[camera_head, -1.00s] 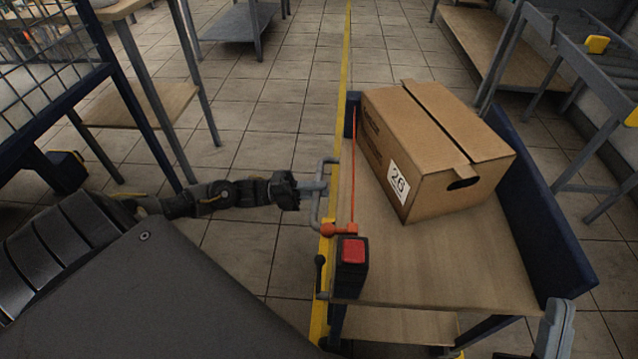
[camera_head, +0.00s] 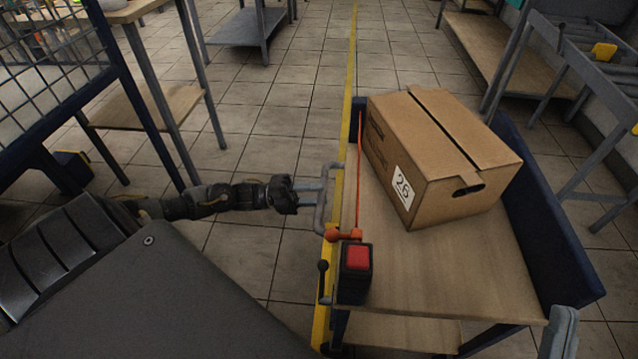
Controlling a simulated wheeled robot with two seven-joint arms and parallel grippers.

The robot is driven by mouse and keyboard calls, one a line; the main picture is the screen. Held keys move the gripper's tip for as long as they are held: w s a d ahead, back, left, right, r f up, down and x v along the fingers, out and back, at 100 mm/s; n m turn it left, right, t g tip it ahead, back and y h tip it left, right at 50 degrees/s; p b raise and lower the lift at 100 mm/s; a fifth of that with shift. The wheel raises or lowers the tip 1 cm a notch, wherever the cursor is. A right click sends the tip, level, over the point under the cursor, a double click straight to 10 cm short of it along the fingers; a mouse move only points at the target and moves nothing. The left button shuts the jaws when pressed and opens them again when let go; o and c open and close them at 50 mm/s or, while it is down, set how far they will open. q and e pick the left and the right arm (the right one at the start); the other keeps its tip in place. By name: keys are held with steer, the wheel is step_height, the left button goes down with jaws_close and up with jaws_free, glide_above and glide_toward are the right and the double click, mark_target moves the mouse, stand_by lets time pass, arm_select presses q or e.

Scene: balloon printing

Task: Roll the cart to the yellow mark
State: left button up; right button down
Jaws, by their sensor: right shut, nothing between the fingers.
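The cart (camera_head: 440,270) has a wooden top, dark blue end walls and a grey handle (camera_head: 322,205) on its left side. A cardboard box (camera_head: 440,155) marked 26 stands on it. A yellow floor line (camera_head: 351,60) runs lengthwise and passes along the cart's left edge. No other clear yellow floor mark shows. My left gripper (camera_head: 312,187) is at the handle, its thin fingers slightly apart and pointing right. Whether they touch the handle bar is unclear. My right gripper (camera_head: 562,322) shows in part at the bottom right, shut, beside the cart's near right corner.
A red button on a black box (camera_head: 355,272) and an orange lever (camera_head: 343,235) sit on the cart's left edge. A table (camera_head: 150,100) and wire cage stand left. Benches and a grey frame (camera_head: 570,90) line the right. The tiled floor ahead is clear.

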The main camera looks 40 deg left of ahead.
arm_select(q)
steer(key=v, duration=0.9)
steer(key=shift+a, duration=0.25)
steer(key=shift+s+f, duration=0.1)
